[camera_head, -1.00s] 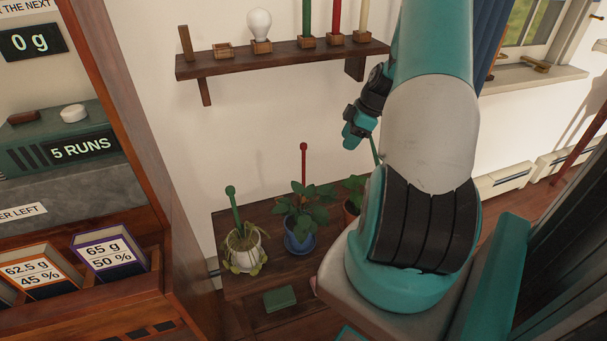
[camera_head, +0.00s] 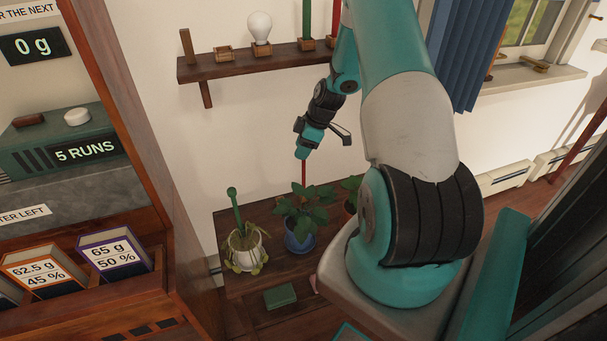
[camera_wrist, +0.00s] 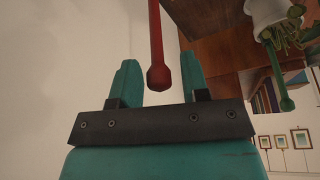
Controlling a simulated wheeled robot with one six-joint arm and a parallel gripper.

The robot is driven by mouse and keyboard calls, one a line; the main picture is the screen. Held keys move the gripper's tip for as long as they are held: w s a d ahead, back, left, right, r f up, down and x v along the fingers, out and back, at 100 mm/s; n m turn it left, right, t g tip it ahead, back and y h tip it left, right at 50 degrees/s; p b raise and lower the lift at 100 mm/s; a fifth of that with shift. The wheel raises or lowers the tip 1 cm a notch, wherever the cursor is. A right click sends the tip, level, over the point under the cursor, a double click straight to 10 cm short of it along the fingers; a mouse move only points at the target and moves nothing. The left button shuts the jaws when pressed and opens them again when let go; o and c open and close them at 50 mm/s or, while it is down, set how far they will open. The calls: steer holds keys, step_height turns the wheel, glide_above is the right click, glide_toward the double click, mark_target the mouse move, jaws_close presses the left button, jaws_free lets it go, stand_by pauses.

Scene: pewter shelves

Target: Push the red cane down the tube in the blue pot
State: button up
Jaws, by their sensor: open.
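The blue pot (camera_head: 299,240) stands on the low wooden table and holds a leafy plant. The red cane (camera_head: 304,174) rises upright from it; its top is hidden by my gripper (camera_head: 304,154) in the head view. In the wrist view the red cane (camera_wrist: 156,40) shows with its round knob between the two teal fingers of my gripper (camera_wrist: 158,80). The fingers are open, with a gap on both sides of the knob. The tube is hidden by leaves.
A white pot (camera_head: 245,252) with a drooping plant and green cane (camera_head: 233,203) stands left of the blue pot. Another leafy plant (camera_head: 350,187) is on the right. A green box (camera_head: 280,296) lies in front. A wall shelf (camera_head: 235,67) is above.

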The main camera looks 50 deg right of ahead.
steer(key=shift+w+a+f, duration=0.15)
steer(key=shift+f, duration=0.45)
jaws_close()
steer(key=shift+r, duration=0.1)
